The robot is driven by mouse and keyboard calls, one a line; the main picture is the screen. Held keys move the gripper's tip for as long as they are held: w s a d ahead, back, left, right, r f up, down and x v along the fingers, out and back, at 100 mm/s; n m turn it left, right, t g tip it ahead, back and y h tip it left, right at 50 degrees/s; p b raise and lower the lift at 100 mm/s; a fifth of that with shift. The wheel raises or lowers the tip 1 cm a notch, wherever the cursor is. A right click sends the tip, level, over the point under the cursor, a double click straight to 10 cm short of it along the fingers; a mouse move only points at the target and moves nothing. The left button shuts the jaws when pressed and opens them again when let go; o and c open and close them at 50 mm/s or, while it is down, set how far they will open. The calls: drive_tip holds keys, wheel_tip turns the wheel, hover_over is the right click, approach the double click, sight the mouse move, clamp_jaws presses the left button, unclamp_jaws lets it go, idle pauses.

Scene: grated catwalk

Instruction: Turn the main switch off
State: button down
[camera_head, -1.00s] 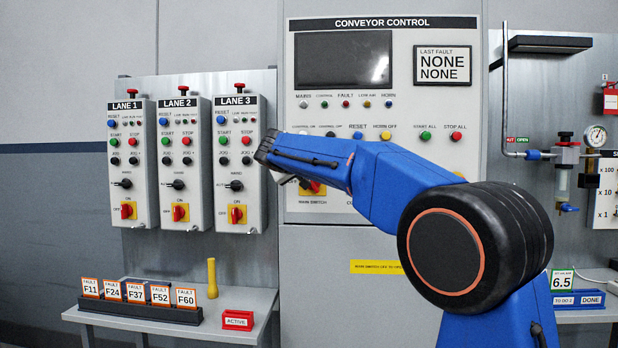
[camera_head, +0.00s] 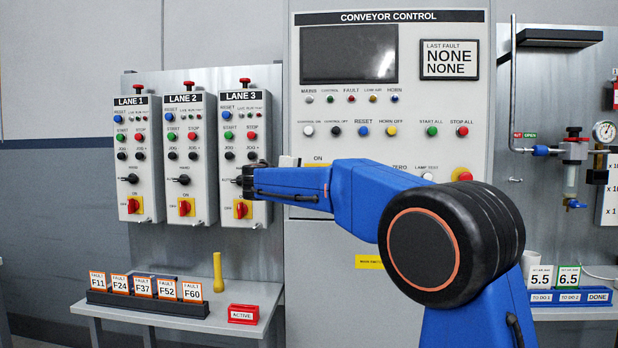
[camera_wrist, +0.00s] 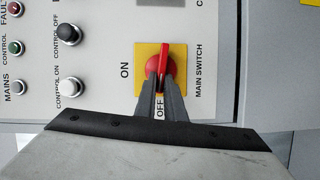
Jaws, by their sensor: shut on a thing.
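The main switch (camera_wrist: 164,58) is a red rotary handle on a yellow plate. In the wrist view ON stands to the picture's left of the plate and OFF at its lower edge. The handle runs up and down the picture, in line with OFF. My gripper (camera_wrist: 161,86) has its two grey fingers closed on the handle, with the OFF label showing between them. In the head view my arm hides the switch and the fingertips.
The conveyor control panel (camera_head: 470,100) carries lamps and push buttons near the switch. Three lane boxes, including LANE 3 (camera_head: 243,155), hang to the left, close to my wrist in the picture. A shelf with fault cards (camera_head: 145,290) stands below.

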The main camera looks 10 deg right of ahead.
drive_tip(key=shift+f+n, duration=0.2)
drive_tip(key=shift+n, duration=0.3)
drive_tip(key=shift+h, duration=0.3)
drive_tip(key=c, duration=1.8)
unclamp_jaws()
drive_tip(key=shift+c, duration=0.2)
drive_tip(key=v, duration=1.7)
drive_tip(key=shift+s+f, duration=0.2)
